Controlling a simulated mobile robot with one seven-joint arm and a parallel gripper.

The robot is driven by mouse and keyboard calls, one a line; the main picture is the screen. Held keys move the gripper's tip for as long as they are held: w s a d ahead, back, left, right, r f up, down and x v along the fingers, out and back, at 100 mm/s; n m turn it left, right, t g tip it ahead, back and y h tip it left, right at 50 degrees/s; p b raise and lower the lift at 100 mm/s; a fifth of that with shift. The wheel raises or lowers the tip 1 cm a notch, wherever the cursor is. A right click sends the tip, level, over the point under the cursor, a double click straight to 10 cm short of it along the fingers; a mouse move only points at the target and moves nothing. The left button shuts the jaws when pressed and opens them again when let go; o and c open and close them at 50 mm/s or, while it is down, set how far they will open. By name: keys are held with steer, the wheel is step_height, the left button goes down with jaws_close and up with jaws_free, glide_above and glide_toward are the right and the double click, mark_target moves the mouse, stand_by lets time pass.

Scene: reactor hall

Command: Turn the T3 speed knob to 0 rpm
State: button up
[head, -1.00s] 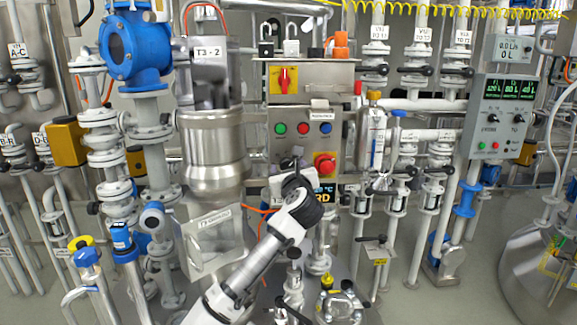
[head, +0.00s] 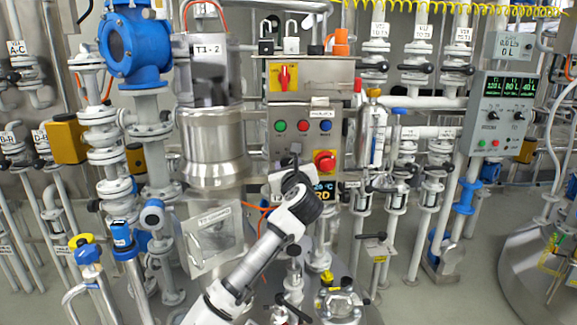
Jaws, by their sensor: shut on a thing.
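The steel control box (head: 272,150) hangs on the steel column in the middle of the head view. It carries green, red and blue buttons, with a red emergency stop (head: 325,161) at lower right. My arm reaches up from the bottom, and my gripper (head: 294,164) is at the lower left of the box face, left of the emergency stop. It is shut on a small grey knob (head: 296,148), apparently the T3 speed knob, below the buttons. The fingertips and the knob's pointer are too small and partly hidden to read.
A red switch on a yellow plate (head: 284,77) sits above the box, with padlocks (head: 291,45) over it. Pipes and valves crowd both sides. Another control panel (head: 495,118) stands at right.

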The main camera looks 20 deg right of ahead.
steer(key=n, duration=0.4)
steer(key=shift+p, duration=0.4)
steer(key=n, duration=0.4)
steer(key=shift+a+n+g+p, duration=0.1)
steer(key=shift+n+g+p, duration=0.2)
steer(key=shift+n, duration=0.1)
steer(key=n, duration=0.4)
steer(key=shift+a+f+h+p, duration=0.1)
steer(key=shift+f+h+p, duration=0.05)
steer(key=shift+h+p, duration=0.15)
steer(key=shift+f+n+h, duration=0.15)
steer(key=shift+n+h, duration=0.3)
steer(key=shift+n, duration=4.75)
steer(key=shift+f+n+h, duration=0.1)
steer(key=shift+n+h, duration=0.35)
steer(key=shift+n, duration=4.75)
steer(key=o, duration=1)
